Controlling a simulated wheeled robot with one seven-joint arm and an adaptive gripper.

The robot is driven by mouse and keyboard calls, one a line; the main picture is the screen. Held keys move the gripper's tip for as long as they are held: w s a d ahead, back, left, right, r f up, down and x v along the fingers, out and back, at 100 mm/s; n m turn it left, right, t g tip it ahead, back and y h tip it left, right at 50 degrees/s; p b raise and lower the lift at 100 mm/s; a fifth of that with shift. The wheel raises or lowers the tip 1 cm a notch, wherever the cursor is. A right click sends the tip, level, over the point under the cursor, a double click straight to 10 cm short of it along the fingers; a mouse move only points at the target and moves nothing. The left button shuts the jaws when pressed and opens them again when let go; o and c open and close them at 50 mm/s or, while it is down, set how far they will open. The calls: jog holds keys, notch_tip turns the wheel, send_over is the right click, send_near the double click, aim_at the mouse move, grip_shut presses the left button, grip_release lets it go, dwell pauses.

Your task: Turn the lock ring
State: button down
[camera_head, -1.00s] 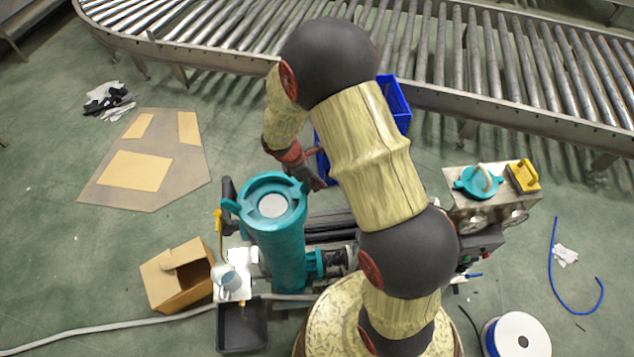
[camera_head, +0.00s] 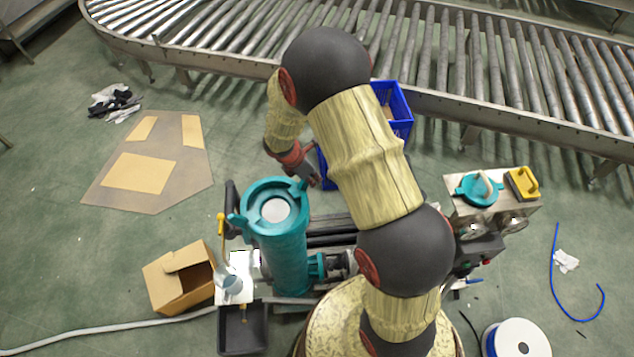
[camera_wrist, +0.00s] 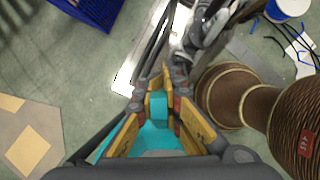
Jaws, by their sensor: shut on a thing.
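The teal lock ring (camera_head: 254,193) sits on top of the upright teal canister (camera_head: 284,262), around a pale round centre. One lug sticks out at its left; the right lug is mostly covered by my gripper (camera_head: 308,181). In the wrist view my gripper (camera_wrist: 160,104) is shut on a teal lug of the ring, with a yellow-lined finger on each side. More teal (camera_wrist: 158,141) shows nearer the camera between the fingers. The contact itself is hard to make out in the head view.
A yellow-handled lever (camera_head: 221,228) stands close to the canister's left. A cardboard box (camera_head: 181,280) and a black tray (camera_head: 242,330) lie near it. A blue crate (camera_head: 398,106) is behind my arm, before the roller conveyor (camera_head: 480,60). A steel unit (camera_head: 492,208) stands at the right.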

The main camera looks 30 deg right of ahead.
jog(key=shift+w+a+r+n+t+p, duration=0.1)
jog(key=shift+w+a+n+t+p, duration=0.15)
jog(key=shift+w+n, duration=0.5)
jog(key=shift+w+a+n+t+p, duration=0.2)
jog(key=shift+w+n, duration=0.25)
jog(key=shift+w, duration=0.45)
jog(key=c, duration=1.9)
grip_release()
jog(key=shift+d, duration=0.1)
jog(key=v, duration=1.1)
jog(key=shift+s+r, duration=0.15)
jog(key=shift+r, duration=0.25)
